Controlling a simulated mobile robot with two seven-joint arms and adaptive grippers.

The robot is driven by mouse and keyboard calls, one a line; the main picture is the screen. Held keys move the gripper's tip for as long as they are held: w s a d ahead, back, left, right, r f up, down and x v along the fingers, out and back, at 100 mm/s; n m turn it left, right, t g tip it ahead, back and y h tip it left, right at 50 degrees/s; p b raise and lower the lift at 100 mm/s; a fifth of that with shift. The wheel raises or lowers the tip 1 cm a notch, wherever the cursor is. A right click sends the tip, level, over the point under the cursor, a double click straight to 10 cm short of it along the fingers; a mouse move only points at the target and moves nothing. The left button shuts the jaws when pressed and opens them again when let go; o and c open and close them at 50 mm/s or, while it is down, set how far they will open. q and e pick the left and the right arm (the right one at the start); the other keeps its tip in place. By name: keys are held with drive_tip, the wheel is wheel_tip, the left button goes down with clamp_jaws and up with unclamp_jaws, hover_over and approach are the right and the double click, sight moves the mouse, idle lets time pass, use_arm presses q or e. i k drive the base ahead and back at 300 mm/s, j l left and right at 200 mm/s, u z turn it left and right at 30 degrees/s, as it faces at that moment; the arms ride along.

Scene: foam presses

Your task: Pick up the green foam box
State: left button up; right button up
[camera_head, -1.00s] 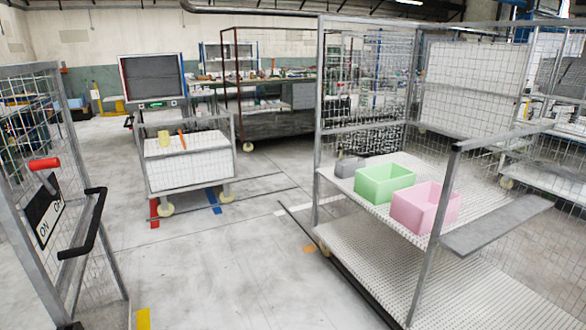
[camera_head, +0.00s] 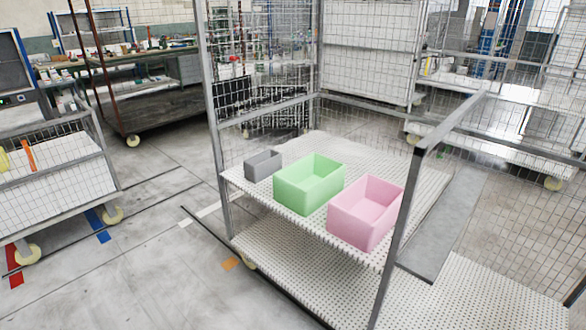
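The green foam box (camera_head: 301,193) is an open-topped box standing upright on the upper perforated shelf (camera_head: 413,199) of a wire-mesh cart. It sits between a small grey box (camera_head: 263,165) on its left and a pink box (camera_head: 357,222) on its right. Neither of my grippers shows in the head view.
The cart's metal posts (camera_head: 219,150) and a grey side ledge (camera_head: 441,226) frame the shelf. A lower perforated shelf (camera_head: 300,268) is empty. A white mesh cart (camera_head: 58,188) stands at the left. The grey floor (camera_head: 150,270) in front is mostly clear.

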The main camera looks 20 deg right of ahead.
sight(303, 186)
drive_tip(key=i+u, duration=0.25)
drive_tip(key=i, duration=1.3)
